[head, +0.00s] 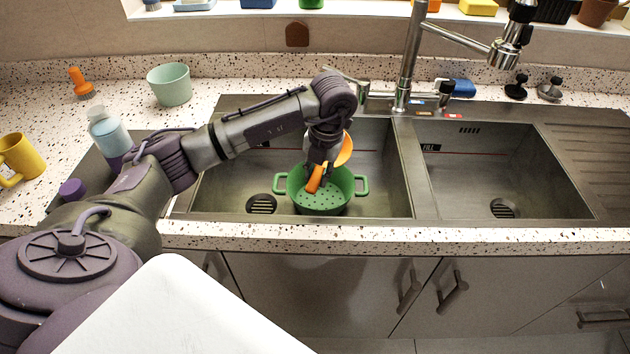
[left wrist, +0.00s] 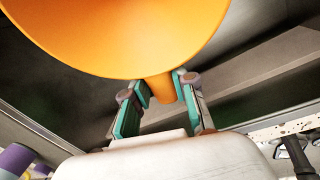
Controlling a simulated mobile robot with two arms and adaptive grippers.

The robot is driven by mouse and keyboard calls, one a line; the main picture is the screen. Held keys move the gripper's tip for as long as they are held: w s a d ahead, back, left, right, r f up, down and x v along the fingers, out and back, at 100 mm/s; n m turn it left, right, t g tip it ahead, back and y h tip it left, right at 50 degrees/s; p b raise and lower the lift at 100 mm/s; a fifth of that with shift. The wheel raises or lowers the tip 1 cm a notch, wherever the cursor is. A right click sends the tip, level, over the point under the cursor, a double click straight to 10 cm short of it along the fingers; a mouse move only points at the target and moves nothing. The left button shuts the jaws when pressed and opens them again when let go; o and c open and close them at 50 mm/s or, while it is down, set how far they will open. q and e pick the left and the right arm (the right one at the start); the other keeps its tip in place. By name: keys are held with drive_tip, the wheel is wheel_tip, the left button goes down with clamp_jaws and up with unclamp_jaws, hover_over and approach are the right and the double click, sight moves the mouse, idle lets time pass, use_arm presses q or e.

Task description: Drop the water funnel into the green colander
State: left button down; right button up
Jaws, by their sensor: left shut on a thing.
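The green colander (head: 321,204) with two side handles sits in the left sink basin. The orange funnel (head: 345,150) shows above the colander, partly hidden by my gripper, with its spout pointing down and to the left. My left gripper (head: 319,172) is over the colander and shut on the funnel. In the left wrist view the funnel's wide cone (left wrist: 130,35) fills the top, and its spout sits between the fingers of the gripper (left wrist: 160,95). The colander cannot be made out in the left wrist view. My right gripper is not in view.
The faucet (head: 407,60) stands behind the divider between the basins. The right basin (head: 490,175) is empty. A bottle (head: 108,132), a mint cup (head: 169,84), an orange brush (head: 81,83) and a yellow mug (head: 20,157) stand on the left.

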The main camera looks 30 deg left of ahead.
use_arm(q)
drive_tip(key=shift+w+a+f, duration=0.4)
drive_tip(key=shift+a+f, duration=0.1)
drive_tip(key=shift+a, duration=0.15)
drive_tip(key=shift+f, duration=0.25)
wheel_tip(320, 180, down, 3)
drive_tip(key=shift+f+p, duration=0.1)
drive_tip(key=shift+p, duration=0.45)
drive_tip(key=shift+f, duration=0.1)
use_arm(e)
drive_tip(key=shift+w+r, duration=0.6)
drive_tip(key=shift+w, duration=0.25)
use_arm(q)
drive_tip(key=shift+f+b, duration=0.5)
drive_tip(key=shift+f, duration=0.05)
drive_tip(key=c, duration=0.9)
unclamp_jaws()
drive_tip(key=shift+c, duration=0.2)
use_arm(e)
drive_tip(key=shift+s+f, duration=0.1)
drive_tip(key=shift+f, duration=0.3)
